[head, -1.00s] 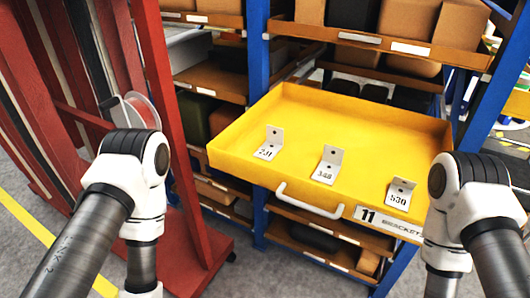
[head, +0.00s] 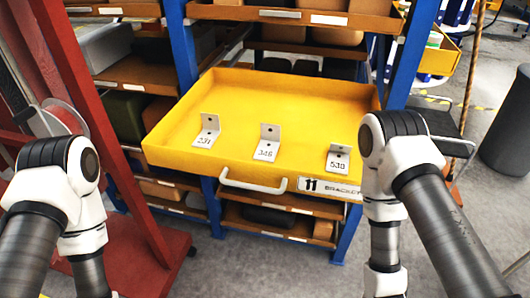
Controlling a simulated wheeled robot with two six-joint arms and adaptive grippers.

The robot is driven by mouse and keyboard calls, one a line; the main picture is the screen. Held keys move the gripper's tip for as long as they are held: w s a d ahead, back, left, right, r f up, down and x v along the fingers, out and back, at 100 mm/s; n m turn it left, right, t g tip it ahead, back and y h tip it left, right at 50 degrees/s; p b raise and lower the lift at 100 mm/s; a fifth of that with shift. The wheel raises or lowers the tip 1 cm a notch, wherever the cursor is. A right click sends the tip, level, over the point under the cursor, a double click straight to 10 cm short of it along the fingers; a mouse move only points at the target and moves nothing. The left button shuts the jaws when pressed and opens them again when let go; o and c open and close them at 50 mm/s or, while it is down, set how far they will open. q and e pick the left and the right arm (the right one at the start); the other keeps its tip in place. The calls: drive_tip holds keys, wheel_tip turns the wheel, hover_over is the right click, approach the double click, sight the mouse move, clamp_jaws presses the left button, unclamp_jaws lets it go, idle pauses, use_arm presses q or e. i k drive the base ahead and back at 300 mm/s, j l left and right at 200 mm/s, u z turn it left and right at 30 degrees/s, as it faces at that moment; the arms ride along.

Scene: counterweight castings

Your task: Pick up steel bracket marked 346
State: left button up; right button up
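A yellow drawer (head: 160,154) labelled 11 stands pulled out of the shelving. Three L-shaped steel brackets lie in a row in it. The middle bracket (head: 267,143) reads as 346, though the digits are small. The left bracket (head: 207,131) appears to read 291 or 231. The right bracket (head: 338,159) appears to read 530. All three rest apart from one another on the drawer floor. Both my arms are low on either side of the drawer, away from the brackets. Neither gripper is in the picture.
The drawer has a pale handle (head: 252,182) on its front. Blue posts (head: 181,50) and shelves with boxes flank it. A red rack (head: 150,235) stands at left. A dark bin (head: 510,125) stands at far right.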

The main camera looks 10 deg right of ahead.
sight(267, 150)
drive_tip(key=k+l, duration=0.15)
drive_tip(key=l, duration=0.2)
drive_tip(key=k+l, duration=0.35)
drive_tip(key=l, duration=0.3)
drive_tip(key=k+l, duration=0.2)
drive_tip(key=l, duration=0.15)
